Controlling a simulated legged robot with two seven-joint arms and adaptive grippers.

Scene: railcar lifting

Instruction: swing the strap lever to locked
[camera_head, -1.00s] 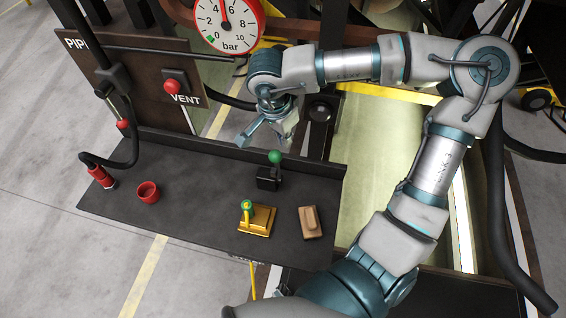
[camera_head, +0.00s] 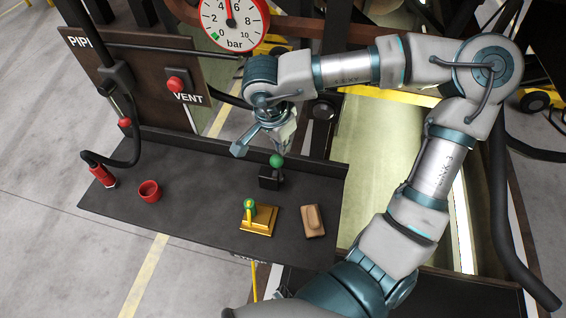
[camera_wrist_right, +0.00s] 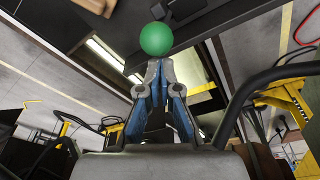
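A lever with a green ball knob (camera_head: 277,160) stands on a black base on the dark bench. A yellow bracket (camera_head: 260,219) with a green-topped handle stands nearer to me. No readable label shows which is the strap lever. My right gripper (camera_head: 284,148) is just above and beside the green ball. In the right wrist view its fingertips (camera_wrist_right: 159,66) come together just short of the green ball (camera_wrist_right: 156,39), which is uncovered and not between them. Whether the tips touch the ball I cannot tell. My left gripper is out of view.
The dark bench (camera_head: 190,205) also holds a red cup (camera_head: 149,191) and a brown block (camera_head: 312,221). A red-handled hose (camera_head: 102,176) is at its left end. A panel with a red VENT button (camera_head: 176,84) and a pressure gauge (camera_head: 232,20) stand behind.

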